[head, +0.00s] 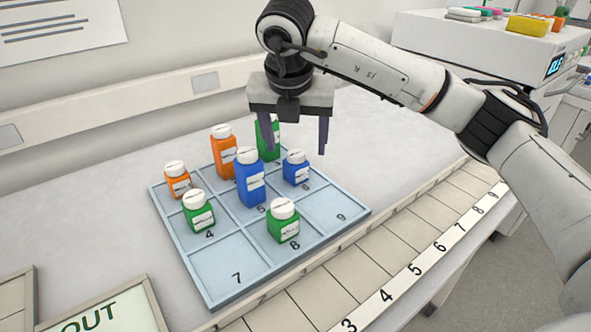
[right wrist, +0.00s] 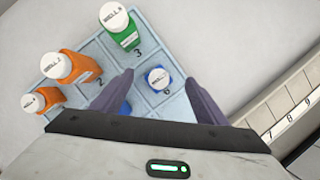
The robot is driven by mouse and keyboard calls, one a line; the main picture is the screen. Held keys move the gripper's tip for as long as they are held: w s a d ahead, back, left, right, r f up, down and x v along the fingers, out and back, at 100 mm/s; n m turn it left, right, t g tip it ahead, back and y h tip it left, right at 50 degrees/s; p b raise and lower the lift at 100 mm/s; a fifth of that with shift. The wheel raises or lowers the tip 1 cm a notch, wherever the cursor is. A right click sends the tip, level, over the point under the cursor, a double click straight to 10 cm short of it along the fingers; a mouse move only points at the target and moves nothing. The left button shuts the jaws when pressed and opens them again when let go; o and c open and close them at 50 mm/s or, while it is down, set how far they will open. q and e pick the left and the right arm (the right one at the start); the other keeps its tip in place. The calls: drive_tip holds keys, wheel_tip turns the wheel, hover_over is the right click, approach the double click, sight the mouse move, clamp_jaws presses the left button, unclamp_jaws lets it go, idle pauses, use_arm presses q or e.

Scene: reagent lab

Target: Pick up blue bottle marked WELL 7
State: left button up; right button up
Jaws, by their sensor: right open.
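Two blue bottles with white lids stand on the numbered tray (head: 219,277). The tall blue bottle (head: 250,188) is in cell 5 and the small blue bottle (head: 297,172) is in cell 6. I cannot read clearly which one is marked WELL 7. My right gripper (head: 295,146) is open and empty, pointing down above the back right of the tray. In the right wrist view the small blue bottle (right wrist: 157,84) shows between the open fingers (right wrist: 158,77), below them. The tall blue bottle is mostly hidden there behind a finger and the gripper body. My left gripper is not in view.
Orange bottles (head: 223,154) (head: 179,184) and green bottles (head: 268,148) (head: 199,216) (head: 284,226) share the tray. Cells 7 and 9 are empty. A numbered rack strip (head: 385,295) runs along the front, and an OUT tray (head: 130,300) lies at the lower left.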

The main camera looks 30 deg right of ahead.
sight(296, 154)
drive_tip(key=x, duration=0.4)
drive_tip(key=shift+s+a+f, duration=0.15)
drive_tip(key=shift+s+f, duration=0.05)
drive_tip(key=shift+f, duration=0.05)
drive_tip(key=c, duration=1.1)
drive_tip(key=shift+r, duration=0.1)
drive_tip(key=shift+c, duration=0.2)
